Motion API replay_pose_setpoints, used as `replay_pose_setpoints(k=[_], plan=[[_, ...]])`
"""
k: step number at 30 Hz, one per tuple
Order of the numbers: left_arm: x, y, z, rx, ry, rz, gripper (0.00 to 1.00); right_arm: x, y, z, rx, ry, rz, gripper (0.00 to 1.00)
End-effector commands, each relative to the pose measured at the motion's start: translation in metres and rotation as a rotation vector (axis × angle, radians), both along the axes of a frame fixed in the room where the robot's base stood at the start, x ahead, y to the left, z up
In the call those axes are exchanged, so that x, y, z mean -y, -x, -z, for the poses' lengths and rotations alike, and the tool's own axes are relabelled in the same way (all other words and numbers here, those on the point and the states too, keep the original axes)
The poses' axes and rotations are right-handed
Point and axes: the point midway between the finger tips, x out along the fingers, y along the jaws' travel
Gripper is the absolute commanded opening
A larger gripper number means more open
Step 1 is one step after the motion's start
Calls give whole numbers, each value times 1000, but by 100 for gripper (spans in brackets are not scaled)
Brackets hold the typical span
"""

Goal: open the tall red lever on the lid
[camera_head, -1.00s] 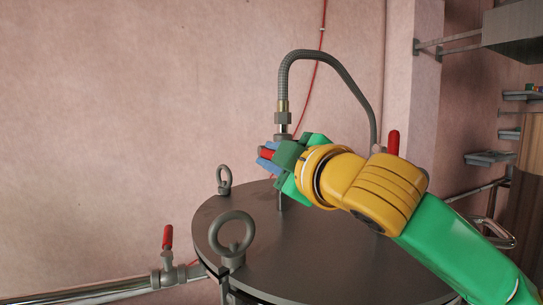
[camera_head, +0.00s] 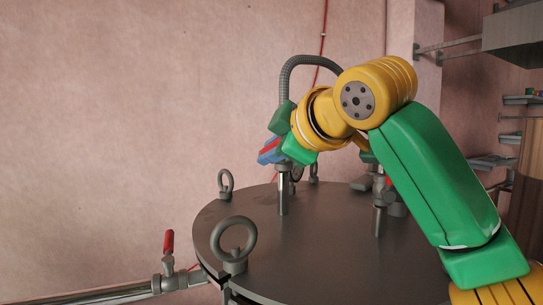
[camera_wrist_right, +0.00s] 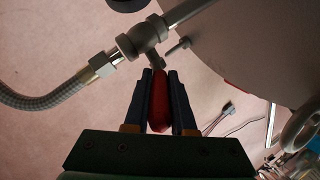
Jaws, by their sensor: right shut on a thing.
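The tall red lever (camera_wrist_right: 159,103) is clasped lengthwise between the two dark fingers of my right gripper (camera_wrist_right: 160,80) in the right wrist view. Its near end points toward the palm and its far end meets a grey valve (camera_wrist_right: 143,36) on a steel pipe. In the head view my right gripper (camera_head: 268,152) is left of the hose, above the lid (camera_head: 310,245), with blue fingers and a strip of red between them. The valve top is mostly hidden behind the gripper. My left gripper is not in view.
A grey flexible hose (camera_head: 312,60) arches behind my right wrist. Ring bolts (camera_head: 235,240) stand on the lid. A second fitting on the lid, at right, is partly hidden by my arm. Another red lever (camera_head: 168,240) is on the side pipe at left. Shelves are at far right.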

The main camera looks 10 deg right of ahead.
Motion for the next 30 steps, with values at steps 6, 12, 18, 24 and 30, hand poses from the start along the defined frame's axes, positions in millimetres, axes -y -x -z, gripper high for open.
replay_pose_setpoints(k=[6, 12, 18, 24, 30], plan=[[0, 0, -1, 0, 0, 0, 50, -1, 1, -4, -17, 5, -6, 0], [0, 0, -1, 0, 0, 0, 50, -1, 1, -4, -16, 5, -6, 0], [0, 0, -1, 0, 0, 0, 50, -1, 1, -3, -19, 6, -5, 53], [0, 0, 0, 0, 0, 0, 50, -1, 1, -2, -21, 7, -4, 53], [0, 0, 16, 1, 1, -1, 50, 9, 32, -12, -15, 4, -5, 53]])
